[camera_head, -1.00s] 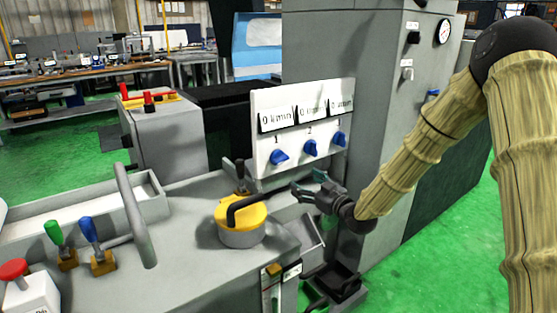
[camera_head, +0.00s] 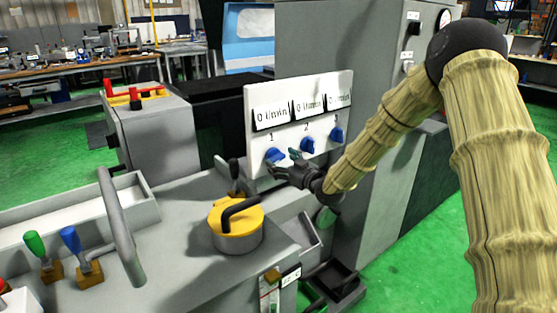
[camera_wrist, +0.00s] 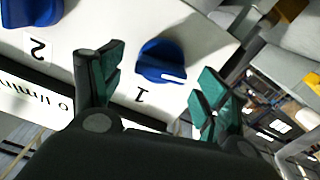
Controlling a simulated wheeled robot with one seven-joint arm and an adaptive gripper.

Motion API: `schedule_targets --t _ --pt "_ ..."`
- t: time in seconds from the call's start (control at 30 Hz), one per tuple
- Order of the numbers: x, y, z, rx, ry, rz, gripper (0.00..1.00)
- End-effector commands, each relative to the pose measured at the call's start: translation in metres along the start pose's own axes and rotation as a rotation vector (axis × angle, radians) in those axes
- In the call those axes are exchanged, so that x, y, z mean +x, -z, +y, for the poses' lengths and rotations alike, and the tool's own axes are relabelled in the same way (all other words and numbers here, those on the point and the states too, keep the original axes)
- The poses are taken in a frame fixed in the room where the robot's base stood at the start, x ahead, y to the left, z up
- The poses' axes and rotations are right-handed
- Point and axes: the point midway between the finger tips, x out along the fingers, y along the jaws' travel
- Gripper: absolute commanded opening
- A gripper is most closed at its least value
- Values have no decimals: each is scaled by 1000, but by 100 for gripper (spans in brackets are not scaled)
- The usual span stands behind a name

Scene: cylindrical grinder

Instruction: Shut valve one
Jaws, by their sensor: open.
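Valve one is the blue knob (camera_head: 275,156) under the number 1 on the white valve panel (camera_head: 262,98). The wrist view, turned upside down, shows this knob (camera_wrist: 164,62) with a white pointer mark, between my two fingers and just beyond their tips. My gripper (camera_head: 286,163) is open and empty, close in front of the knob at the panel's lower left. The green-padded fingers (camera_wrist: 158,88) stand apart on either side of the knob; I cannot tell whether they touch it.
Blue knobs 2 (camera_head: 308,146) and 3 (camera_head: 337,134) sit to the right on the panel. A yellow-topped cylinder with a black handle (camera_head: 236,222) and a black-knobbed lever (camera_head: 234,168) stand on the machine left of my gripper. A grey cabinet (camera_head: 350,50) rises behind.

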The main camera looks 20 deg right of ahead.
Motion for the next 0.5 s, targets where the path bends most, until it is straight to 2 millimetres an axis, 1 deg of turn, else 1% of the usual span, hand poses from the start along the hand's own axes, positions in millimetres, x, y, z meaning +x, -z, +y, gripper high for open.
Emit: schedule_targets --t 0.03,0.1,0.2,0.5 --pt "6 0 0 -1 0 1 75" --pt "13 0 0 0 0 1 75" --pt "20 0 0 0 0 0 75" --pt "24 0 0 0 0 0 75"
